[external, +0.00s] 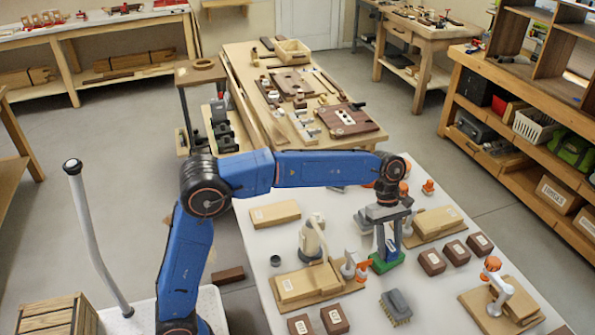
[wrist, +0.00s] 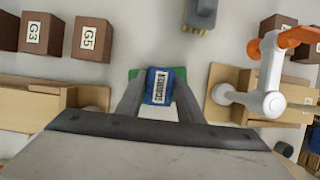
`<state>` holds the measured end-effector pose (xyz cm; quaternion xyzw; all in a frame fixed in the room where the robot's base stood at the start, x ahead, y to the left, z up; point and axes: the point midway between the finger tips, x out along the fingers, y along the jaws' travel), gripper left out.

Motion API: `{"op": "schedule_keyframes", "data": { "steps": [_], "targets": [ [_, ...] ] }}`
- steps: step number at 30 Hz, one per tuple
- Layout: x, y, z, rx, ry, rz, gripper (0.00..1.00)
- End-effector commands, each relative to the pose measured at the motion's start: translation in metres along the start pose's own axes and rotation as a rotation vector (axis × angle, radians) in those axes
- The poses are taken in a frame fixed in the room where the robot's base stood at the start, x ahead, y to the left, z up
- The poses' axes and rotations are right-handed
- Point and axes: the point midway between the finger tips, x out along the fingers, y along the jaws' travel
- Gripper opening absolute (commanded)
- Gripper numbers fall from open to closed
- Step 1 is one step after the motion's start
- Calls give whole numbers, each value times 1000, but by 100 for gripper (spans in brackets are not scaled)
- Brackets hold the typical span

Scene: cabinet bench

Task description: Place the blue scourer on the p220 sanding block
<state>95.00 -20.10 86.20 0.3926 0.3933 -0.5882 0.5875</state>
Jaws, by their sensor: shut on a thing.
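My gripper (external: 388,250) is over the white table and points down, its jaws shut on a blue block with a white label, which I take as the blue scourer (wrist: 159,86). The blue block shows between the fingers (wrist: 157,105) in the wrist view. A green flat part (wrist: 137,74) sits beneath it and is wider than it; the green also shows under the fingers in the external view (external: 386,263). I cannot tell whether the green part touches the table. No block with a readable p220 label shows, so I cannot tell which is the sanding block.
Brown labelled blocks (external: 432,262) stand right of my gripper; others (external: 334,318) are at the front. A grey brush (external: 397,306) lies in front. A small dark cup (external: 275,260) stands left.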

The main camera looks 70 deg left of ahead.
Motion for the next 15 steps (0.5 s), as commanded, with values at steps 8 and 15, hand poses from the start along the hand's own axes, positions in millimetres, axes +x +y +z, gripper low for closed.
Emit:
{"op": "schedule_keyframes", "data": {
  "steps": [8,15],
  "targets": [
    [1,0,0,0,0,0,11],
    [2,0,-1,1,0,0,52]
  ]
}}
